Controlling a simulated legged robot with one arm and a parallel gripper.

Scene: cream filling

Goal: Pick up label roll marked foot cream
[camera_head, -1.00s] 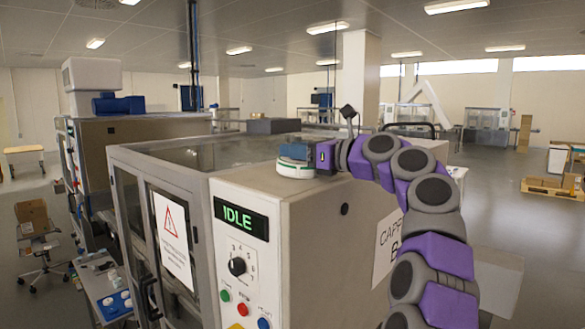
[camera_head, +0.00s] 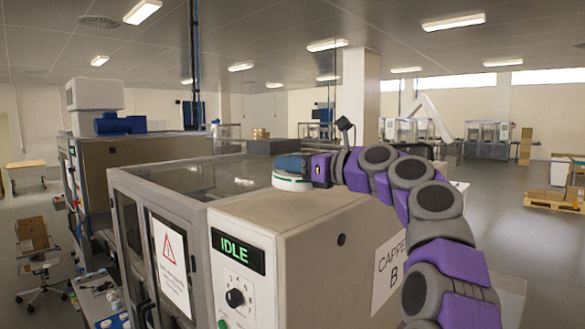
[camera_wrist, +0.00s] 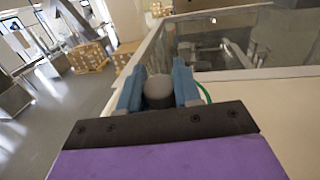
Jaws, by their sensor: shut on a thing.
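My gripper (camera_head: 290,163) has blue fingers, shut on a white, round label roll with a green edge (camera_head: 292,182). The roll hangs flat under the fingers, near the top of the white machine cabinet; I cannot tell how large the gap below it is. No print on the roll can be read. In the wrist view the two blue fingers (camera_wrist: 158,78) stand on either side of a grey round piece, with a thin green edge (camera_wrist: 205,92) at the right. Most of the roll is hidden there.
The cabinet (camera_head: 275,235) has an "IDLE" display and a "CAPPER B" sign. A glass-topped enclosure (camera_head: 190,178) adjoins it on the left. A grey machine with a blue motor (camera_head: 120,124) stands farther left. Open floor lies at the right, with a pallet (camera_head: 553,201) beyond.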

